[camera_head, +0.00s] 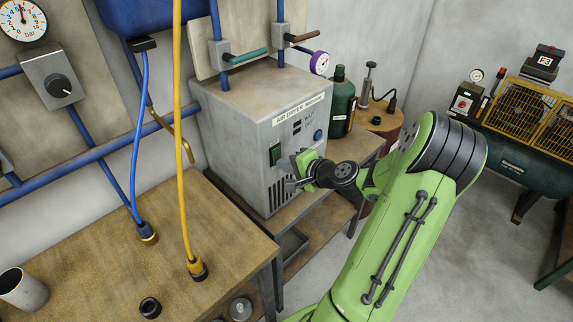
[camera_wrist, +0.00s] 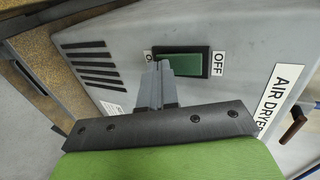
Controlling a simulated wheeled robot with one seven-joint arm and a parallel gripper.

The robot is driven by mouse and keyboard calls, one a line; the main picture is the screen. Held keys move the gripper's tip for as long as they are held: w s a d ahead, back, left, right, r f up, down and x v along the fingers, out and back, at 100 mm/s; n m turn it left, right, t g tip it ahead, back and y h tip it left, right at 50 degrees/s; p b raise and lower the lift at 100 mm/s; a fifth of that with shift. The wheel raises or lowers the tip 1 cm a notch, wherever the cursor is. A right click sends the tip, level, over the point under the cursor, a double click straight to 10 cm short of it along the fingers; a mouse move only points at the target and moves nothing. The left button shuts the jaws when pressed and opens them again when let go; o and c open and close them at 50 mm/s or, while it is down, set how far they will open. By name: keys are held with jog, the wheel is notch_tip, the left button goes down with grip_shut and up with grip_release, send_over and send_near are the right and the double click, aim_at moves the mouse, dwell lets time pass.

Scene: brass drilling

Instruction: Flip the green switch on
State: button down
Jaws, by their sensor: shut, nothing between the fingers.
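The green switch (camera_wrist: 188,64) is a rocker on the front face of the grey air dryer (camera_wrist: 230,25). In the wrist view an "OFF" label stands at its right end and a partly hidden label starting with "O" at its left end. In the head view the green switch (camera_head: 275,154) shows on the left of the dryer's front. My gripper (camera_wrist: 162,66) is shut and empty, its fingertips at the left end of the switch. I cannot tell whether they touch it. In the head view my gripper (camera_head: 291,184) is in front of the dryer, just below and right of the switch.
A blue knob (camera_head: 317,135) is on the dryer's front, right of the switch. A wooden-topped table (camera_head: 110,255) with hoses stands at left. A green bottle (camera_head: 341,105) stands behind the dryer's right side. Open floor lies at right.

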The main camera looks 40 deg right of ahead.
jog(key=shift+w+r+t, duration=0.2)
jog(key=shift+r+t, duration=0.1)
jog(key=shift+r, duration=0.5)
jog(key=shift+s+f, duration=0.1)
